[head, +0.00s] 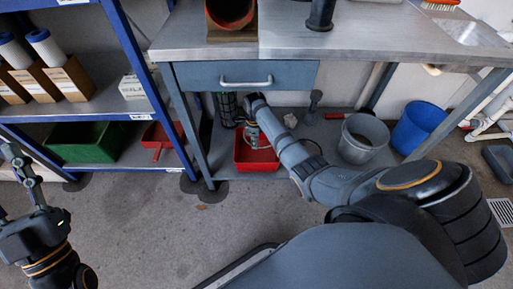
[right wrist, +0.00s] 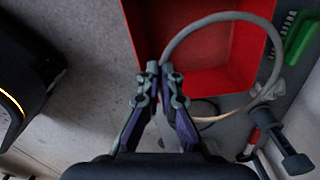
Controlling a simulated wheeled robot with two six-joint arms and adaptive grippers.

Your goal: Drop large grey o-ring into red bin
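The large grey o-ring (right wrist: 235,16) is a thin pale ring, seen in the right wrist view as a wide loop reaching right from my fingertips. My right gripper (right wrist: 160,69) is shut on its edge. The ring hangs over the red bin (right wrist: 150,25), with part of the loop past the bin's near edge. In the head view the red bin (head: 241,163) sits under the workbench, and my right gripper (head: 253,139) is above it. The height of the ring over the bin is hard to tell. My left gripper (head: 18,160) is at the far left, its finger opening unclear.
The workbench drawer (head: 240,76) and top are above my right arm. A grey bucket (head: 362,138) and a blue bucket (head: 418,127) stand to the right. A shelf with a green bin (head: 88,143) is at left. A green brush (right wrist: 300,35) lies beside the red bin.

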